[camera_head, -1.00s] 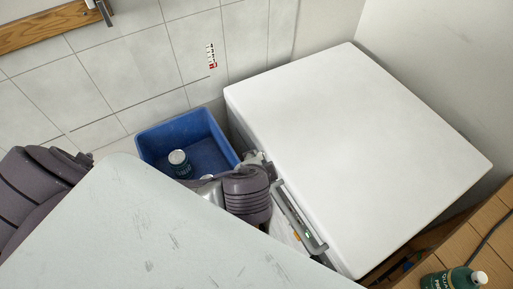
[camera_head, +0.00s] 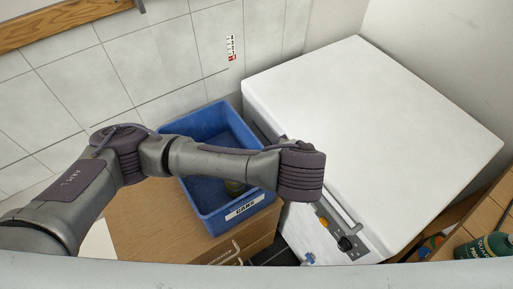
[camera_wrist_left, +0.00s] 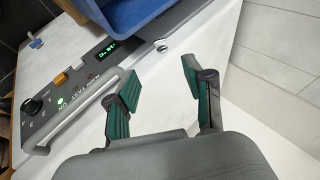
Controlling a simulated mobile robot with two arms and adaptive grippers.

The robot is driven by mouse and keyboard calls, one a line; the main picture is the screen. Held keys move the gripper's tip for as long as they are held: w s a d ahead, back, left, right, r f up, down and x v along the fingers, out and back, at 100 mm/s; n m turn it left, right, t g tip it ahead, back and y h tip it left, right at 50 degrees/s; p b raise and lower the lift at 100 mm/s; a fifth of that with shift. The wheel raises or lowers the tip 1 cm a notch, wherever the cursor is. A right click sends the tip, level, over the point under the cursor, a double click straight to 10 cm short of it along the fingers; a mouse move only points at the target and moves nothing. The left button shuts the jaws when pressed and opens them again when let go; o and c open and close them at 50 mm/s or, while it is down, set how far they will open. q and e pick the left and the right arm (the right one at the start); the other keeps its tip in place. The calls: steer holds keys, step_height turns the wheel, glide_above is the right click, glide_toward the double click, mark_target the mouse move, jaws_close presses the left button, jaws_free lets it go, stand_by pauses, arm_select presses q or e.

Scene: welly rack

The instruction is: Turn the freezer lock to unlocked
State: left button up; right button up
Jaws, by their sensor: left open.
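The white freezer (camera_head: 375,120) stands at the right, its control panel (camera_head: 352,232) on the near front side. In the left wrist view the panel (camera_wrist_left: 82,84) shows a black knob (camera_wrist_left: 32,106), a yellow switch (camera_wrist_left: 61,78), a green display (camera_wrist_left: 107,51) and a grey handle bar. A small round silver fitting (camera_wrist_left: 162,47), perhaps the lock, sits near the panel's far end; its setting is too small to read. My left gripper (camera_wrist_left: 160,79) is open and empty, in front of the freezer's front face near this fitting. In the head view my wrist hides its fingers.
A green bottle (camera_head: 485,247) stands at the lower right. The freezer lid is clear.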

arm_select(q)
steer(key=x, duration=1.4)
steer(key=shift+d+p, duration=0.25)
steer(key=shift+p, duration=0.2)
arm_select(e)
steer(key=shift+s+d+r, duration=0.1)
steer(key=shift+d+r, duration=0.05)
steer(key=shift+r, duration=0.3)
arm_select(q)
steer(key=shift+r, duration=0.1)
jaws_close()
steer(key=t, duration=0.1)
steer(key=t+y, duration=0.1)
steer(key=m+t+b, duration=0.1)
steer(key=shift+s+d+f+t+y, duration=0.15)
steer(key=shift+s+f+t+y, duration=0.15)
steer(key=shift+t, duration=0.1)
arm_select(e)
steer(key=shift+d+f, duration=0.4)
steer(key=shift+f, duration=0.25)
